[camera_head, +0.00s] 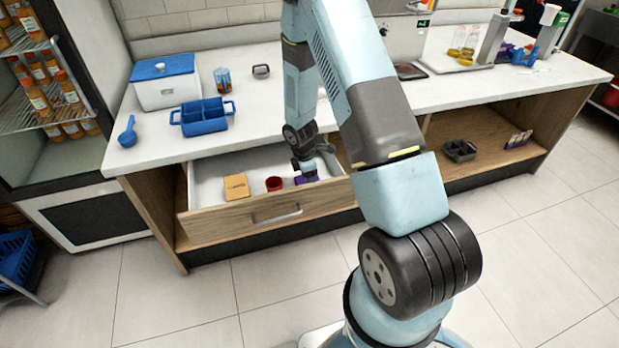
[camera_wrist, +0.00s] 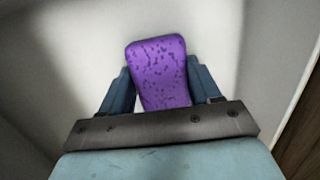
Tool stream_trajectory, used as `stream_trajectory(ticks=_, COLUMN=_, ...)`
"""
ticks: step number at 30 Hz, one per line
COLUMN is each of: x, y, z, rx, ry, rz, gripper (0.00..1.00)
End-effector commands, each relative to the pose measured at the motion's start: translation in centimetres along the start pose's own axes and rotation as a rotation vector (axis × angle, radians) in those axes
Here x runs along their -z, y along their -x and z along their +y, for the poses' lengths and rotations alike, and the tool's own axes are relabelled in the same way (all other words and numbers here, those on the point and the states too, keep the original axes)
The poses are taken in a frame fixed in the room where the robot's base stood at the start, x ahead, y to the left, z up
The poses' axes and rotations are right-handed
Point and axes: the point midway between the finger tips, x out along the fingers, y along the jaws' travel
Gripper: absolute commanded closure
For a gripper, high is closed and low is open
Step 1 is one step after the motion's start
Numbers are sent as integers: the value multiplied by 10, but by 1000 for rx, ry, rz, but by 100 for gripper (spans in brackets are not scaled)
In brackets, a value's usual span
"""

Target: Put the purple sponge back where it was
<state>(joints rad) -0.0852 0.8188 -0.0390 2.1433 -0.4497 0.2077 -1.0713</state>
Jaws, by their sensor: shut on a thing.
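The purple sponge (camera_wrist: 160,72) is between the two fingers of my gripper (camera_wrist: 160,90) in the wrist view, with dark speckles on its face. My gripper is shut on it. In the head view the sponge (camera_head: 305,180) shows only as a small purple patch under my gripper (camera_head: 308,173), inside the right part of the open drawer (camera_head: 213,174). The pale drawer floor lies behind the sponge in the wrist view. I cannot tell whether the sponge touches the floor.
In the drawer, a red cup (camera_head: 273,184) and a tan block (camera_head: 236,187) stand left of my gripper. The drawer's front (camera_head: 250,222) and the counter edge above bound the space. On the counter are a blue divided tray (camera_head: 203,117), a white-and-blue box (camera_head: 166,84) and a can (camera_head: 222,80).

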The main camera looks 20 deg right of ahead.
Motion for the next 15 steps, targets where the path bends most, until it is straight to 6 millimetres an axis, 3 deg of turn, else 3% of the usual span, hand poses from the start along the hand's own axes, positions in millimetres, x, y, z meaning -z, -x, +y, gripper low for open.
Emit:
stream_trajectory(ticks=3, x=0, y=-1, z=0, rx=1, ry=0, rz=0, gripper=76)
stream_trajectory(ticks=4, x=0, y=-1, z=0, rx=1, ry=0, rz=0, gripper=37)
stream_trajectory(ticks=12, x=0, y=-1, z=0, rx=1, ry=-1, rz=0, gripper=12)
stream_trajectory(ticks=15, x=0, y=-1, z=0, rx=1, ry=-1, rz=0, gripper=12)
